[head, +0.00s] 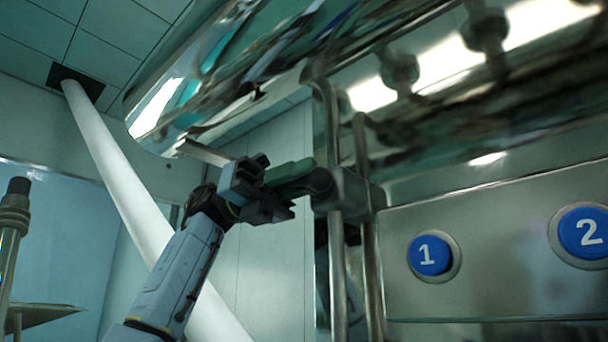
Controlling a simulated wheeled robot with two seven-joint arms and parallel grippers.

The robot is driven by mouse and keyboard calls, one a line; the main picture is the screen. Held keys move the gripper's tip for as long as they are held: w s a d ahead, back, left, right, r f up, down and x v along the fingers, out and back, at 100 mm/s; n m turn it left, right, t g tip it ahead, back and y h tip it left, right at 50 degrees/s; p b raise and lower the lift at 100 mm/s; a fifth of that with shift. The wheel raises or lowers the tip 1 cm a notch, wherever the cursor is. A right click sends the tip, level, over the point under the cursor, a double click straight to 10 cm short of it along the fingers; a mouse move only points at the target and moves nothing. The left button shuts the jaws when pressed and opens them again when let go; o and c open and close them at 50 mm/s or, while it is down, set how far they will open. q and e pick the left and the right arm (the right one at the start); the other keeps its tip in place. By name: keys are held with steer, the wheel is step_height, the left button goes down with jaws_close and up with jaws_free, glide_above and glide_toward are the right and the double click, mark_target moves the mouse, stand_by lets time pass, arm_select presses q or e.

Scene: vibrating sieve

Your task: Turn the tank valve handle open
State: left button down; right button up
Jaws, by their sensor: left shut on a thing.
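The tank valve handle (291,171) is a green lever on a dark round joint (319,183), at the middle of the head view beside vertical metal pipes. It points left from the joint, close to level. My left gripper (264,186) is at the handle's left end and is shut on it; the jaws hide that end. My left arm reaches up from the bottom left. My right gripper is not in view.
A shiny metal tank (240,85) hangs above and behind the handle. A metal panel (500,270) with blue buttons 1 (430,255) and 2 (584,232) stands at the right. A white slanted pipe (120,170) runs behind my left arm.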

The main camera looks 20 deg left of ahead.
arm_select(q)
steer(key=shift+t+y, duration=0.4)
steer(key=shift+y, duration=1.1)
steer(key=c, duration=1.3)
jaws_free()
